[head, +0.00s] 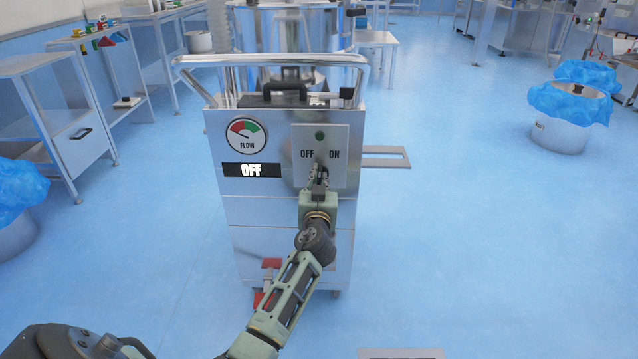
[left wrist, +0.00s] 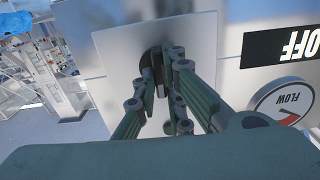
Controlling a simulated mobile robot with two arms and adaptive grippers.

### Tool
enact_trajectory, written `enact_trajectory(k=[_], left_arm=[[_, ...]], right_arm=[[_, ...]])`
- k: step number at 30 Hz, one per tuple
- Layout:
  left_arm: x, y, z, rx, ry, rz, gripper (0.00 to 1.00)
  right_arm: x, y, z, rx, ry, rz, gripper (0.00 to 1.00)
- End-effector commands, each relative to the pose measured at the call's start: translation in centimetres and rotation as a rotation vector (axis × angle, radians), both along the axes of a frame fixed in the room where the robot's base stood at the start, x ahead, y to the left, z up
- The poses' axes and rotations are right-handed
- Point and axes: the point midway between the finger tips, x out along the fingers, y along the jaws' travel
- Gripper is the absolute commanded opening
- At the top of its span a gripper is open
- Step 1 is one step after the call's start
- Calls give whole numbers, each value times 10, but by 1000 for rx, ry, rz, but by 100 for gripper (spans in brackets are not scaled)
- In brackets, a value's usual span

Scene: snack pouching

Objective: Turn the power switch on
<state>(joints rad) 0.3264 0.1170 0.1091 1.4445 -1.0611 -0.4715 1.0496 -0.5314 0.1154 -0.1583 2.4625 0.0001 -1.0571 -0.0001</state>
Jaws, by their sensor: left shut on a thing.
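The power switch (left wrist: 150,60) is a dark round knob with a lever on a pale plate (head: 339,170) marked OFF and ON, on the front of a steel machine (head: 290,215). My left gripper (head: 318,175) is at the switch with its fingers closed around the lever. The left wrist view shows its fingers (left wrist: 164,92) on either side of the lever. In the head view the gripper mostly hides the switch. A black display (head: 252,170) reads OFF. The round FLOW gauge (head: 246,135) is above it. My right gripper is not in view.
A handle rail (head: 200,62) runs around the machine's top. A flat metal bracket (head: 385,157) sticks out at its right. Steel tables (head: 60,100) stand at the left and a blue-covered drum (head: 560,125) at the right. The blue floor between is clear.

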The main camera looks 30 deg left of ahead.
Motion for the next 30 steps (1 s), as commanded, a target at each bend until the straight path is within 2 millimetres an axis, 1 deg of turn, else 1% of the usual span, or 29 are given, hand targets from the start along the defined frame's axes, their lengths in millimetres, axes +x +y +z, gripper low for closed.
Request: enact_trajectory(k=[6,11,21,30], left_arm=[[0,-1,-1,173,107,0,0],[1,-1,-1,301,186,-1,0],[1,-2,-1,522,321,0,0],[2,-2,-1,624,383,0,0]], right_arm=[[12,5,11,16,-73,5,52],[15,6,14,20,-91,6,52],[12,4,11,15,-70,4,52],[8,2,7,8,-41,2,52]])
